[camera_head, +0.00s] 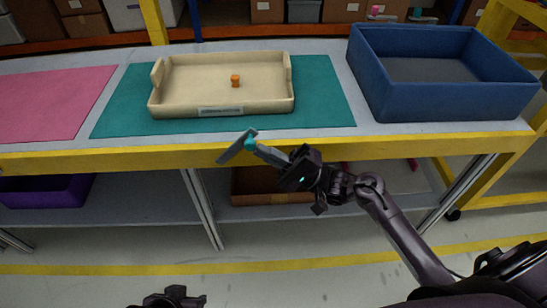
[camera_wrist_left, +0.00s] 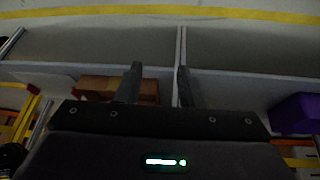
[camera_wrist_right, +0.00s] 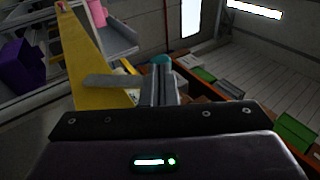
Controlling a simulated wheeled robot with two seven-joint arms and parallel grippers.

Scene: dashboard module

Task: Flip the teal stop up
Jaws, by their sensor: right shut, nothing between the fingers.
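The teal stop (camera_head: 250,143) is a small teal piece beside a flat grey bar (camera_head: 235,149) at the table's yellow front edge. The bar slants in the head view. My right gripper (camera_head: 260,149) is shut and empty, its fingertips right at the teal piece. In the right wrist view the teal piece (camera_wrist_right: 161,59) shows just behind the fingertips, with the grey bar (camera_wrist_right: 110,81) to their left; contact is unclear. My left gripper (camera_wrist_left: 159,70) is open and empty, low in front of the table; only part of it shows at the head view's bottom edge.
A cream tray (camera_head: 225,108) with an orange knob (camera_head: 235,81) stands on a teal mat (camera_head: 325,105). A blue bin (camera_head: 440,107) stands right of it, and a pink mat (camera_head: 50,103) lies left. A lower shelf holds a purple bin (camera_head: 45,192) and a brown box (camera_head: 270,188).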

